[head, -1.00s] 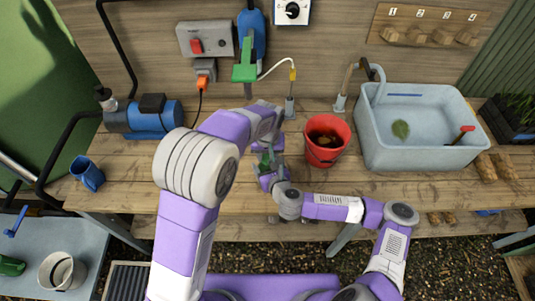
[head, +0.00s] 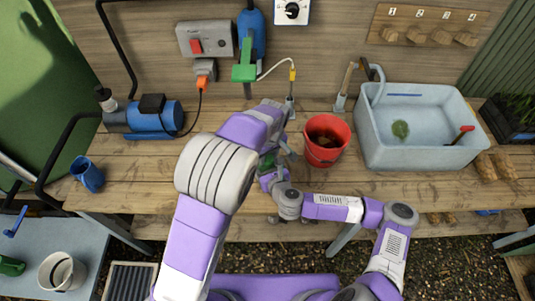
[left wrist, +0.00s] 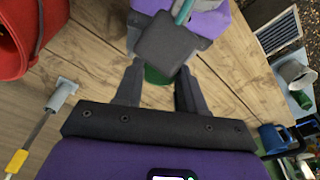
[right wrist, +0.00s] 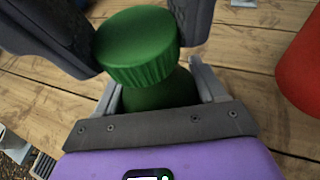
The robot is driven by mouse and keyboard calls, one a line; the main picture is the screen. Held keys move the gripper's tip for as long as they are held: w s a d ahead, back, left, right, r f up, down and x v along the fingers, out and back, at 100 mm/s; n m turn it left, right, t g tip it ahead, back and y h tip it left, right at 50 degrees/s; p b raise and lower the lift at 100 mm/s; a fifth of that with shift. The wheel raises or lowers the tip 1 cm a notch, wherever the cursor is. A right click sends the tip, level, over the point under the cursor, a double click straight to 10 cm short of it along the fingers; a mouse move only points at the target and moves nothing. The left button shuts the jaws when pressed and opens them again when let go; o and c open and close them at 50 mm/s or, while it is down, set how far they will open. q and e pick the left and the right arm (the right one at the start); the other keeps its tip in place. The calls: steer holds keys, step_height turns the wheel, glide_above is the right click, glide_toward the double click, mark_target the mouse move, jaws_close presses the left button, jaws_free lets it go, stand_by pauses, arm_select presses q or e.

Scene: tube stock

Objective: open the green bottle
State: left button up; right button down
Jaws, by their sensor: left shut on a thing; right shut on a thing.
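The green bottle (right wrist: 165,92) shows best in the right wrist view, with its ribbed green cap (right wrist: 138,40) on top. My right gripper (right wrist: 157,78) is shut on the bottle's body below the cap. My left gripper's dark fingers lie on either side of the cap, shut on it. In the left wrist view, my left gripper (left wrist: 157,82) has a green patch of the cap (left wrist: 157,77) between its fingers. In the head view, my left forearm and gripper mostly hide the bottle (head: 268,161). I cannot tell whether the cap has loosened.
A red bucket (head: 323,157) stands on the wooden bench (head: 400,188) just right of the grippers. A pale blue sink (head: 425,155) is farther right. A blue pump (head: 150,114) and a blue mug (head: 88,174) are on the left. The bench between mug and grippers is clear.

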mark_target(268, 158)
arm_select(q)
steer(key=shift+r, duration=0.2)
steer(key=shift+r, duration=0.9)
steer(key=shift+r, duration=2)
arm_select(e)
jaws_free()
